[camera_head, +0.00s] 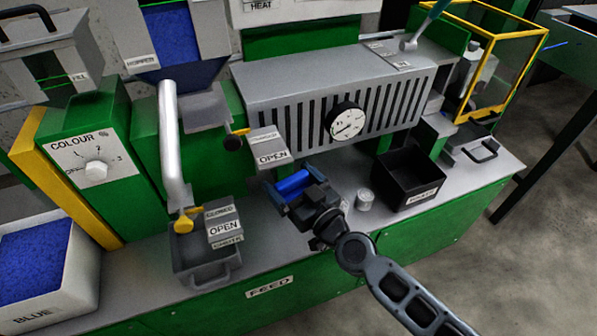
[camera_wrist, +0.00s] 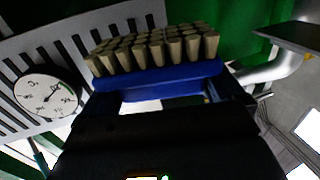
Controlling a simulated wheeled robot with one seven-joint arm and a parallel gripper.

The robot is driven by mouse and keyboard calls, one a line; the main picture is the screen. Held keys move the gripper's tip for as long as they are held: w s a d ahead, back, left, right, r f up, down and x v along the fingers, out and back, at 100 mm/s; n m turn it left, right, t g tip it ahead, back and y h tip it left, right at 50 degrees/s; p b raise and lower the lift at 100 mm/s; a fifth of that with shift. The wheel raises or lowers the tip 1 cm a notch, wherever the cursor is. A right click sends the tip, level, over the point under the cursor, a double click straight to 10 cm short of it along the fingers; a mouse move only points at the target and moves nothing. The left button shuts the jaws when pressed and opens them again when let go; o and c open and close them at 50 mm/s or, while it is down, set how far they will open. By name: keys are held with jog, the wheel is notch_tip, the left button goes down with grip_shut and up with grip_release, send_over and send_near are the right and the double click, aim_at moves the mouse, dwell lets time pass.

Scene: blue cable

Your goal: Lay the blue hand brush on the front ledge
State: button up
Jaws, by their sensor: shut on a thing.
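The blue hand brush (camera_head: 294,184) is in my gripper (camera_head: 299,192), in the middle of the head view. In the wrist view the brush (camera_wrist: 165,77) lies across the jaws, its blue back towards the camera and its rows of pale bristles pointing away. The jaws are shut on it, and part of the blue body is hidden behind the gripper. The front ledge (camera_head: 272,240) is the grey strip along the machine's front. The brush appears over the ledge's back part, near the OPEN block; its height above the ledge is hard to tell.
A grey tray with a handle (camera_head: 205,262) stands on the ledge to the left. A small metal cup (camera_head: 365,199) and a black bin (camera_head: 408,181) stand to the right of my gripper. The slotted grey housing with a dial (camera_head: 346,122) is behind. Bare ledge shows between tray and cup.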

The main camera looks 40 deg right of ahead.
jog(key=w+a+f, duration=0.1)
jog(key=a+f, duration=0.4)
jog(key=shift+y, duration=0.3)
dwell(0.5)
